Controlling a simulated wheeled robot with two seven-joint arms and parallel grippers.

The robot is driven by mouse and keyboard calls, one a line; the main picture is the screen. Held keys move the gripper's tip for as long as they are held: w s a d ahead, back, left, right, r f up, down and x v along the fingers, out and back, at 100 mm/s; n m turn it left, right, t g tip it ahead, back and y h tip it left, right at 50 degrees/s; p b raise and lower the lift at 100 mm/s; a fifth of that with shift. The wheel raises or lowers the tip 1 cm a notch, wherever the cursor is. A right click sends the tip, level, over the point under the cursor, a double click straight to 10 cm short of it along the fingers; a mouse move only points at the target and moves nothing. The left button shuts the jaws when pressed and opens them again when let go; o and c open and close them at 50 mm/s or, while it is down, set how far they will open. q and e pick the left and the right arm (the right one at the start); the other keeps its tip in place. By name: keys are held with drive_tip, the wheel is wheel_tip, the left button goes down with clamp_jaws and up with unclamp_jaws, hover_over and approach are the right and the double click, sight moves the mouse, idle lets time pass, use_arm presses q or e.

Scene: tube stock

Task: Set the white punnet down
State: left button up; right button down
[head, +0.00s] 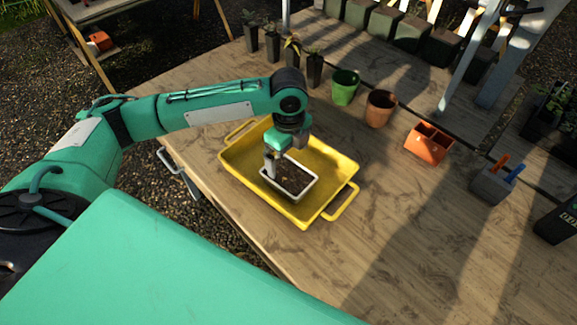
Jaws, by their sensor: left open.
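The white punnet (300,192), a small white-rimmed box with dark soil in it, is at the yellow tray (234,174). It looks to rest on the tray's floor, though its underside is hidden. My left gripper (271,168) points down at the punnet's left rim, and its fingers are open. From this angle I cannot tell whether the fingers touch the rim. My right gripper is not in view.
On the wooden table (400,225), a green pot (345,88), a terracotta pot (379,109) and an orange square pot (428,143) stand behind the tray. A grey holder (492,186) stands at the right. The table's right front is clear.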

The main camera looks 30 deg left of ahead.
use_arm(q)
wheel_tip(320, 180, up, 5)
drive_tip(key=shift+r, duration=0.1)
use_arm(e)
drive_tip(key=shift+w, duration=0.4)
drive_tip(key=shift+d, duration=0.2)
use_arm(q)
drive_tip(key=shift+s, duration=0.1)
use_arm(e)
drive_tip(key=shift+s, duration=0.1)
